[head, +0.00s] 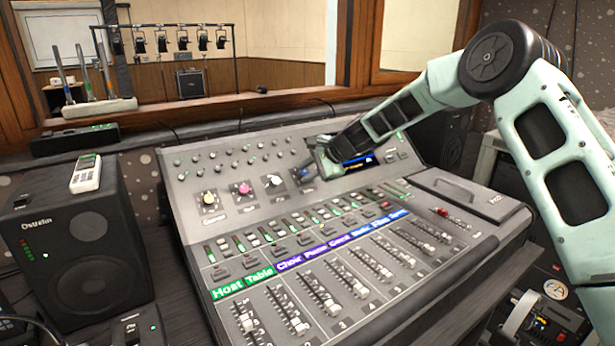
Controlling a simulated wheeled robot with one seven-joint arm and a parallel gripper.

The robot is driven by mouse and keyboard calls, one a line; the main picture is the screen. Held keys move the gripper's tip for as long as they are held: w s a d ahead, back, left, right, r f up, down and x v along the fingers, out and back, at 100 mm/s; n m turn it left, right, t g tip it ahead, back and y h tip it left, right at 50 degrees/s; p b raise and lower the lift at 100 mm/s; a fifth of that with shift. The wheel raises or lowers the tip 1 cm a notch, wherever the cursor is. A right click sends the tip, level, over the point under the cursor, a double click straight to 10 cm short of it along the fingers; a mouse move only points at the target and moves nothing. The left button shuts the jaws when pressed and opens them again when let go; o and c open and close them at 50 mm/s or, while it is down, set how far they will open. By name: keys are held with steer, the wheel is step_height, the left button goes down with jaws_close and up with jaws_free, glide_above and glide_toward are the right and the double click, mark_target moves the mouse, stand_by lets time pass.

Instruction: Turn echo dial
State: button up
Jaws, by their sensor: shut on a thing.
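A row of coloured dials runs across the upper part of the mixing console (455,243): a yellow dial (208,197), a pink dial (243,189), a white dial (274,181) and a bluish dial (306,174) at the right end. My gripper (312,170) is down at the bluish dial, coming in from the right, and is shut on it. The fingers are small and dark here and partly hide this dial. The label below it is too small to read surely, so I cannot confirm that it says echo.
A small screen (358,163) sits right beside my gripper, partly behind my arm. Rows of small knobs, buttons and faders (358,287) cover the console. A speaker (75,255) with a white remote (86,178) on top stands left. A wooden window frame (230,103) runs behind.

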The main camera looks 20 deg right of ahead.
steer(key=shift+m+t+b, duration=0.3)
steer(key=shift+m+b, duration=0.05)
steer(key=shift+m, duration=0.35)
jaws_close()
steer(key=o, duration=1)
jaws_free()
steer(key=b+v, duration=0.1)
steer(key=v, duration=1.6)
steer(key=shift+d+r, duration=0.1)
steer(key=shift+d, duration=0.1)
